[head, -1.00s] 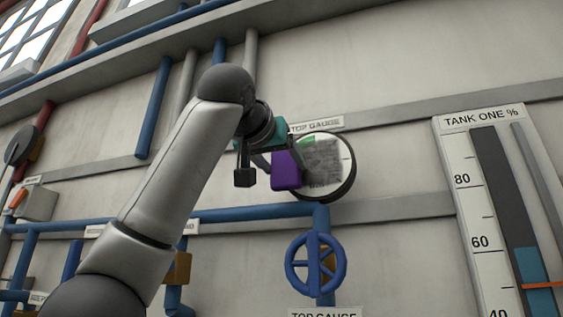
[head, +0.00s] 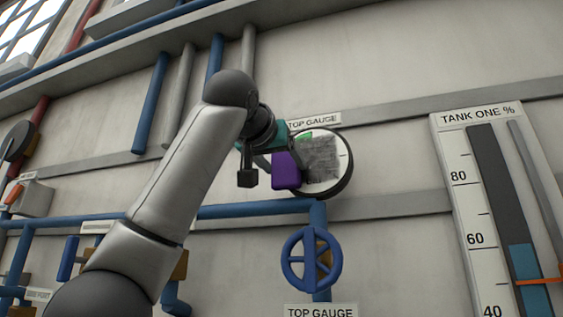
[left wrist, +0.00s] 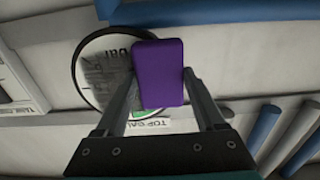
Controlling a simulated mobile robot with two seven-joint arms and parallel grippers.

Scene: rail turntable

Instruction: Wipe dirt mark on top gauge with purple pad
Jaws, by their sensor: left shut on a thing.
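My left gripper (head: 270,165) is shut on the purple pad (head: 286,170) and holds it in front of the lower left of the top gauge (head: 347,171). In the left wrist view the pad (left wrist: 160,72) sits between the two fingers and covers part of the gauge face (left wrist: 127,98). The gauge is a round white dial with a dark rim. A dark grey, scratchy dirt mark (head: 321,158) covers much of its middle, and a green patch shows at its upper left. I cannot tell whether the pad touches the dial. My right gripper is not in view.
A "TOP GAUGE" label (head: 314,121) is above the dial. A blue valve wheel (head: 311,259) and blue pipes (head: 240,211) are below it. A tall "TANK ONE %" gauge (head: 470,200) stands at the right. The wall between the dial and tank gauge is mostly bare.

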